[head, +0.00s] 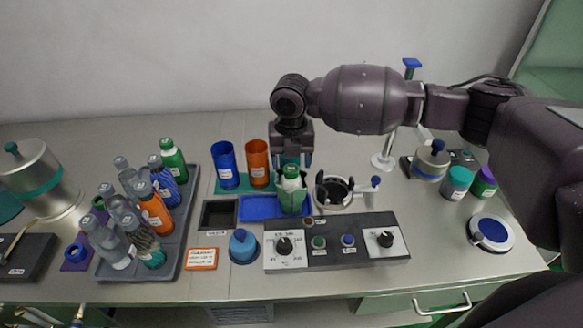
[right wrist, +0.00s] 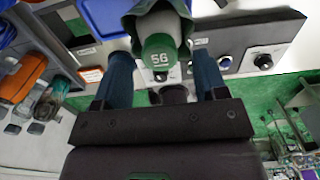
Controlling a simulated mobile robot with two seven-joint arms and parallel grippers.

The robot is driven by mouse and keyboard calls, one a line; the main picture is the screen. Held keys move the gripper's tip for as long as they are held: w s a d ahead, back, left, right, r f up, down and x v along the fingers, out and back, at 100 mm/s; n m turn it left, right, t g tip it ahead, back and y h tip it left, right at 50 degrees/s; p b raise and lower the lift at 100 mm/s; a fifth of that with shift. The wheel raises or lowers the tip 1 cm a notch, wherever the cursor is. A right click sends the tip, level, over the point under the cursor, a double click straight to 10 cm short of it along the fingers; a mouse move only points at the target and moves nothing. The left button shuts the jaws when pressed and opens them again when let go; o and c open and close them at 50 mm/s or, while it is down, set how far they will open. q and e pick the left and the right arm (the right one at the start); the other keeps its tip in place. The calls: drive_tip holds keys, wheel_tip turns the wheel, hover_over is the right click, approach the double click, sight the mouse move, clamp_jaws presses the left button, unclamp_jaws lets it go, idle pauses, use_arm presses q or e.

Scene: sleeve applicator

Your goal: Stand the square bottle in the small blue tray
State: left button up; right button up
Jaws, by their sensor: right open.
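My right gripper (head: 291,163) points down over the bottle's top. In the right wrist view, its two blue-grey fingers (right wrist: 163,75) are open on either side of the bottle's green numbered cap (right wrist: 159,52), with gaps. The blue tray (right wrist: 106,16) lies at the upper left there. My left gripper is not in view.
A black tray (head: 217,215) sits left of the blue one. Blue (head: 224,163) and orange (head: 257,162) cups stand behind. A ring-shaped holder (head: 334,192) is close right of the bottle, and a knob panel (head: 335,246) is in front. A grey tray (head: 187,222) with several bottles stands left.

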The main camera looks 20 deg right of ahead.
wheel_tip(320, 180, up, 9)
drive_tip(key=shift+f, duration=0.2)
idle(0.4)
